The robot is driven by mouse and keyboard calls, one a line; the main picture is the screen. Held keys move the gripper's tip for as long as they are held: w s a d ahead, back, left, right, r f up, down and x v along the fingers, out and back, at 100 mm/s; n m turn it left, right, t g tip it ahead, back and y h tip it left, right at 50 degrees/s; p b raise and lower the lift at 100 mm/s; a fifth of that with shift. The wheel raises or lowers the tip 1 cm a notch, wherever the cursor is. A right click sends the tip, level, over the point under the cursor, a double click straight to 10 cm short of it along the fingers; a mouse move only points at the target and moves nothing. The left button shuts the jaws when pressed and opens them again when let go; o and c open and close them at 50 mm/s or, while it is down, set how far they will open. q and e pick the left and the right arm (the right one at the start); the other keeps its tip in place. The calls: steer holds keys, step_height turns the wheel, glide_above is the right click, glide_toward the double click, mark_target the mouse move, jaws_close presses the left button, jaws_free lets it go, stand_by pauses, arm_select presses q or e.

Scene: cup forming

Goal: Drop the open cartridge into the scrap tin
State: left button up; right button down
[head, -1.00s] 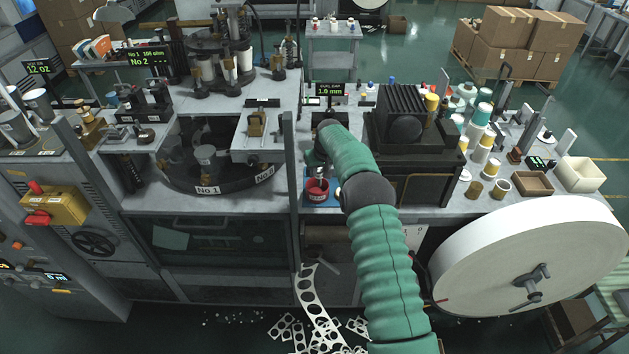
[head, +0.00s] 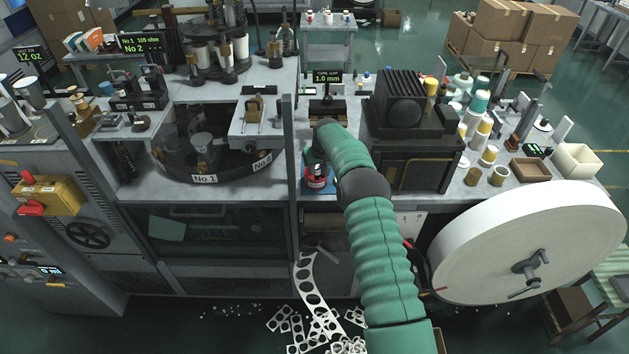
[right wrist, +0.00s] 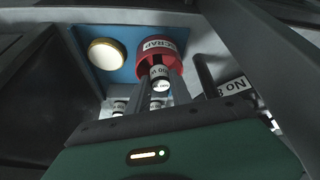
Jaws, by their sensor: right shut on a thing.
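The red scrap tin (head: 316,182) stands on a blue mat at the bench front in the head view. In the right wrist view the tin (right wrist: 172,46) shows its white SCRAP label. My right gripper (head: 317,161) points down at the tin, and its fingers are mostly hidden by my green-sleeved arm. In the right wrist view the gripper (right wrist: 163,76) is shut on a dark cartridge (right wrist: 158,64) with a white printed band. The cartridge overlaps the tin's mouth there; I cannot tell how far inside it is. My left gripper is not in view.
A round gold-rimmed disc (right wrist: 107,53) lies beside the tin on the blue mat (right wrist: 125,73). More labelled cylinders (right wrist: 119,107) show near the gripper body. A grey upright post (head: 291,165) stands left of the tin, and a dark machine (head: 415,140) stands right.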

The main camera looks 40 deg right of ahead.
steer(key=c, duration=1.2)
jaws_free()
steer(key=shift+s, duration=0.2)
steer(key=shift+o, duration=0.7)
steer(key=shift+d, duration=0.15)
steer(key=shift+w+d+f, duration=0.15)
steer(key=shift+d+f, duration=0.3)
steer(key=shift+d, duration=0.25)
steer(key=shift+r, duration=0.2)
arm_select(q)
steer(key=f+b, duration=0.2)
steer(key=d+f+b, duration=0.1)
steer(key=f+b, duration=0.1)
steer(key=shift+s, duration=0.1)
arm_select(e)
steer(key=v, duration=1.6)
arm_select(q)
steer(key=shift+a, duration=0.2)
arm_select(e)
steer(key=shift+a+r, duration=0.15)
steer(key=shift+a, duration=0.05)
